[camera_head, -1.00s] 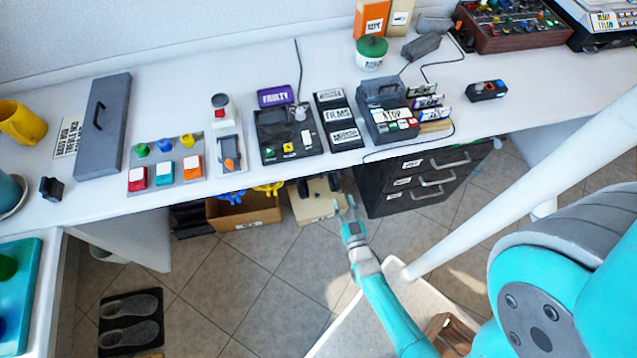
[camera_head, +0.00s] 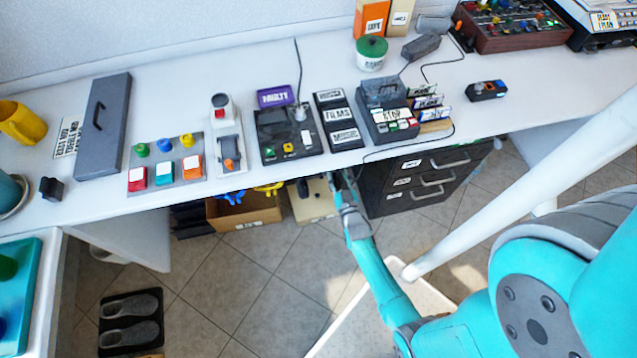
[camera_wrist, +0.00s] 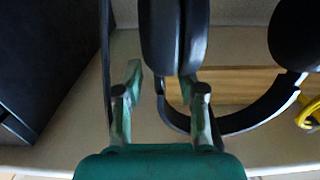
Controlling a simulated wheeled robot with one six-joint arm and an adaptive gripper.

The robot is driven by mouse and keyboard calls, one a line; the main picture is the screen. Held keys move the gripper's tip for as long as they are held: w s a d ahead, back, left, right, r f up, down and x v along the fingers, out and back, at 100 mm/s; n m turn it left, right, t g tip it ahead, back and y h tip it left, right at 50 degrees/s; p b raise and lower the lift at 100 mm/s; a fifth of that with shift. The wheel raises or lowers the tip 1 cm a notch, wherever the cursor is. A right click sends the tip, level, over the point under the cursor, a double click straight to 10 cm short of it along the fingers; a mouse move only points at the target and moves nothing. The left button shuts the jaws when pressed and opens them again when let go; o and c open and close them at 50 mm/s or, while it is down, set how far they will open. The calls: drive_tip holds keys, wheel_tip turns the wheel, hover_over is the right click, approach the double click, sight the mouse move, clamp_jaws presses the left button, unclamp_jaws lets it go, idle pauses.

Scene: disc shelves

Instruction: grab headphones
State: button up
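The black headphones (camera_wrist: 175,38) fill the top of the wrist view, one ear cup close ahead and the other (camera_wrist: 295,35) at the upper right. Their dark curved band (camera_wrist: 258,110) runs below and between the cups. In the head view only a dark part of them (camera_head: 303,187) shows in the beige box under the counter. My gripper (camera_wrist: 162,80) is open. The near ear cup is just ahead of the fingertips, roughly between them; I cannot tell whether they touch it. In the head view my gripper (camera_head: 345,178) is partly hidden at the counter's front edge.
The beige box (camera_head: 315,208) stands beside a cardboard box (camera_head: 245,216) under the counter (camera_head: 235,188). A dark drawer cabinet (camera_head: 420,182) is close on the right. A wooden piece (camera_wrist: 230,84) lies behind the headphones. Tiled floor lies in front.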

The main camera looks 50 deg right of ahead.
drive_tip(key=shift+w+d, duration=0.1)
clamp_jaws()
drive_tip(key=shift+r, duration=0.15)
